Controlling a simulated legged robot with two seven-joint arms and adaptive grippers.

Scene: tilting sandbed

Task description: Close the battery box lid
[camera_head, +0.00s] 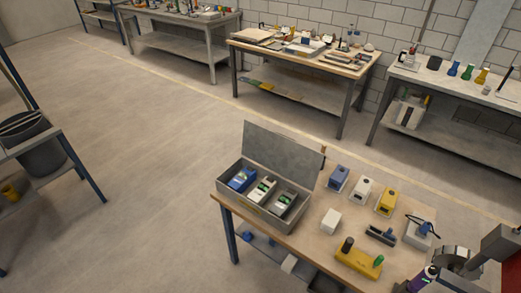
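The grey battery box (225,196) stands on the left part of the near wooden workbench. Its lid (282,151) is open and stands up along the back edge, leaning slightly back. Inside the box sit a blue battery (241,179) at the left, a white and green battery (262,189) in the middle and a grey and green one (284,202) at the right. Neither my left nor my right gripper is in view.
On the near bench (305,238), right of the box, stand a white block (330,221), blue (338,178), white (361,188) and yellow (386,202) battery-like units, and a yellow device (358,262). Other equipment crowds the right corner. Open floor (140,200) lies left of the bench.

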